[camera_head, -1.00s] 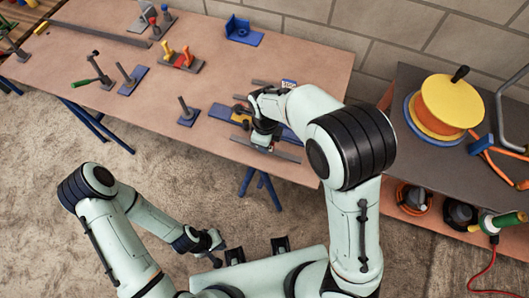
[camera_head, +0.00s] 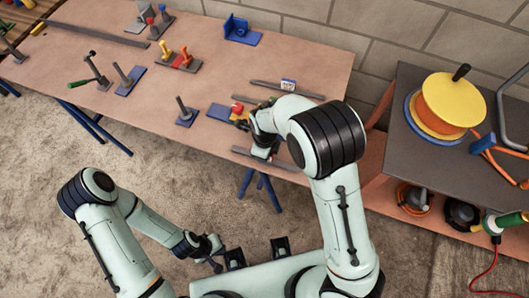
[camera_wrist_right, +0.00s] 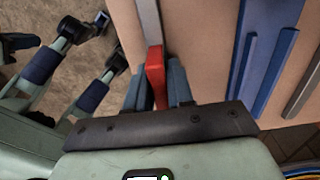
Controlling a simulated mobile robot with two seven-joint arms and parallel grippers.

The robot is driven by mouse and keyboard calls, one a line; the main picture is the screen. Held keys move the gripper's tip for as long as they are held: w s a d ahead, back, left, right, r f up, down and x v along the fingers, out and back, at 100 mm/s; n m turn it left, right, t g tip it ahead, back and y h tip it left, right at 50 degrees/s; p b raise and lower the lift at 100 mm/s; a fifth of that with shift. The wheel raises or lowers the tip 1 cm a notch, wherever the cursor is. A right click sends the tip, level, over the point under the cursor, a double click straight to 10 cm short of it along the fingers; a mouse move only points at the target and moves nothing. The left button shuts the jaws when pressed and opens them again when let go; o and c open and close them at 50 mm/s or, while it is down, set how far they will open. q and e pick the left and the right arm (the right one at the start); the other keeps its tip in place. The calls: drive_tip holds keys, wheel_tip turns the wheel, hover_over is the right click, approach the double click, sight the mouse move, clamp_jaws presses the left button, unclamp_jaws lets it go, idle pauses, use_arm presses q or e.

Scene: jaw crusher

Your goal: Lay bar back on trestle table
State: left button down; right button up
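A dark grey bar (camera_head: 240,152) lies along the front edge of the trestle table (camera_head: 150,105), parallel to that edge. In the right wrist view the grey bar (camera_wrist_right: 149,22) has a red section (camera_wrist_right: 155,76) between the two blue fingers of my right gripper (camera_wrist_right: 160,88). The fingers look closed on this red section. In the head view my right gripper (camera_head: 263,148) is partly hidden by its own arm. I cannot tell whether the bar touches the tabletop. My left gripper (camera_head: 212,250) hangs low in front of the table, away from the bar; its fingers are unclear.
Other grey bars (camera_head: 318,95) lie farther back, one by a small label (camera_head: 288,85). A blue plate (camera_head: 218,112) is beside my right gripper. Blue fixtures with posts (camera_head: 186,115) stand left.

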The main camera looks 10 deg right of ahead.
drive_tip(key=o, duration=0.4)
drive_tip(key=shift+c, duration=0.2)
use_arm(q)
drive_tip(key=r+p, duration=0.1)
drive_tip(key=w+r+p, duration=0.1)
drive_tip(key=shift+w+r, duration=0.3)
use_arm(e)
wheel_tip(320, 180, up, 12)
drive_tip(key=shift+r, duration=0.15)
